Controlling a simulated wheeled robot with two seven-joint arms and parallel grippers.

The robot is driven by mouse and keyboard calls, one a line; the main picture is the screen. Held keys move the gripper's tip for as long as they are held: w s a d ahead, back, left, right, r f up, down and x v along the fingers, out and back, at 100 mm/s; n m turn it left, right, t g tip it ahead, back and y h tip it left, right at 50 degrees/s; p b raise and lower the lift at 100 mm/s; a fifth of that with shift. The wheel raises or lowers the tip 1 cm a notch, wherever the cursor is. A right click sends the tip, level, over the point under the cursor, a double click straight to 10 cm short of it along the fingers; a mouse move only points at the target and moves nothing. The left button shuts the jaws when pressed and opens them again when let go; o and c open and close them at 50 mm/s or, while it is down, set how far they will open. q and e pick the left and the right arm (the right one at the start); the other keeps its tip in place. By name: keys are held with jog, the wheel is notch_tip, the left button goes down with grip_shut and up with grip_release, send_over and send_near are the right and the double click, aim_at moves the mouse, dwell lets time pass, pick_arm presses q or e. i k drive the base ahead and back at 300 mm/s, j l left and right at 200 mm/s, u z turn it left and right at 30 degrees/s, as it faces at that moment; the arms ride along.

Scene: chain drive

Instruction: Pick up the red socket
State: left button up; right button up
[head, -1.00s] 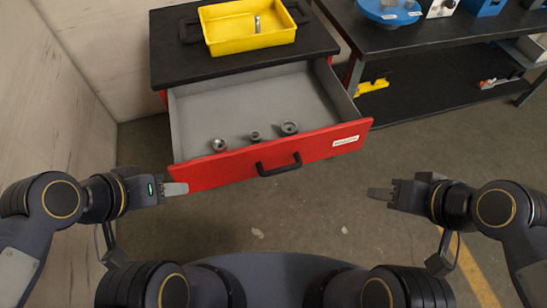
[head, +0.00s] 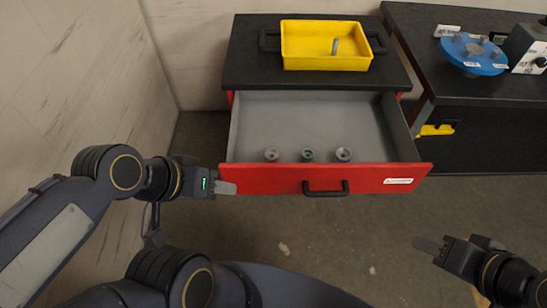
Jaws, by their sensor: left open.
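Three small round sockets stand in a row inside the open drawer (head: 310,112), near its front wall: a left one (head: 271,155), a middle one (head: 307,155) and a right one (head: 343,154). All look grey from here; I cannot tell which one is red. My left gripper (head: 228,188) is open and empty, just outside the drawer's front left corner. My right gripper (head: 428,245) hangs over the floor, in front of and to the right of the drawer; its jaws show edge-on.
The drawer's red front (head: 375,180) has a black handle (head: 325,188). A yellow tray (head: 325,62) with a metal pin (head: 335,46) lies on the black cabinet top. A workbench (head: 425,50) with a blue round fixture (head: 474,52) stands at right. A wall (head: 80,70) is at left.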

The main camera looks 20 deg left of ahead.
aim_at(271, 154)
jog(key=i+j+z, duration=0.2)
jog(key=j, duration=0.35)
jog(key=j+z, duration=0.2)
jog(key=j, duration=0.35)
jog(key=j+z, duration=0.2)
jog(key=j, duration=0.35)
jog(key=i, duration=0.05)
